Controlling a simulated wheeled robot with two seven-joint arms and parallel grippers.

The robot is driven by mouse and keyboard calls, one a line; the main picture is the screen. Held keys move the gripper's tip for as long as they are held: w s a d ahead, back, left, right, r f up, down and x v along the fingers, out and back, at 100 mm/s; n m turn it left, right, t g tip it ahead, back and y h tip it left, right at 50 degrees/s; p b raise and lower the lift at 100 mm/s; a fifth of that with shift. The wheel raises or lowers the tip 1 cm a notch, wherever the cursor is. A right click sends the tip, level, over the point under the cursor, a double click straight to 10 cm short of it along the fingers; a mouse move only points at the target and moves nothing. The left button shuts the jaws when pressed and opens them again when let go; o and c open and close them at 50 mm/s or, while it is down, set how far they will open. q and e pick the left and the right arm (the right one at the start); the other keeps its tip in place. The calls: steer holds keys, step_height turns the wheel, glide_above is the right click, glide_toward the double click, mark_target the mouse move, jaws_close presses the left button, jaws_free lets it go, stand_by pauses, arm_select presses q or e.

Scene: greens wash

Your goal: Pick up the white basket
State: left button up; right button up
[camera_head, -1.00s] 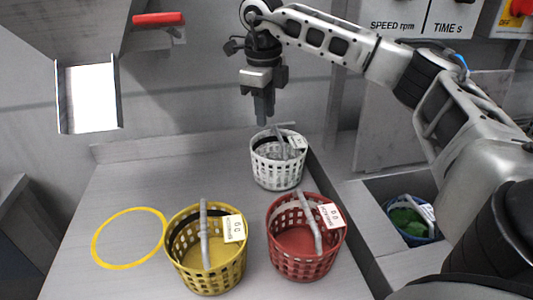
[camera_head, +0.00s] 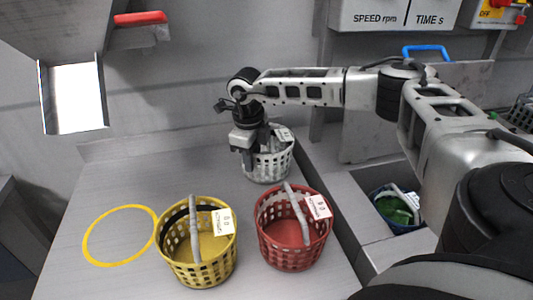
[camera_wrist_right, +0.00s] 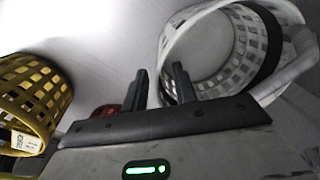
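The white basket (camera_head: 268,168) stands upright at the back of the grey table, with its handle and tag showing partly behind my gripper. My right gripper (camera_head: 248,160) is lowered at the left side of the white basket, overlapping its rim in the head view. Whether a finger touches the rim I cannot tell. My left gripper is out of view.
A yellow basket (camera_head: 205,272) and a red basket (camera_head: 292,250) stand in front on the table. A yellow ring (camera_head: 90,252) marks the table at left. A blue basket with greens (camera_head: 397,208) sits in a recess at right. A chute (camera_head: 102,90) hangs at upper left.

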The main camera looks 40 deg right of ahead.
steer(key=shift+f, duration=0.3)
jaws_close()
steer(key=shift+r, duration=0.15)
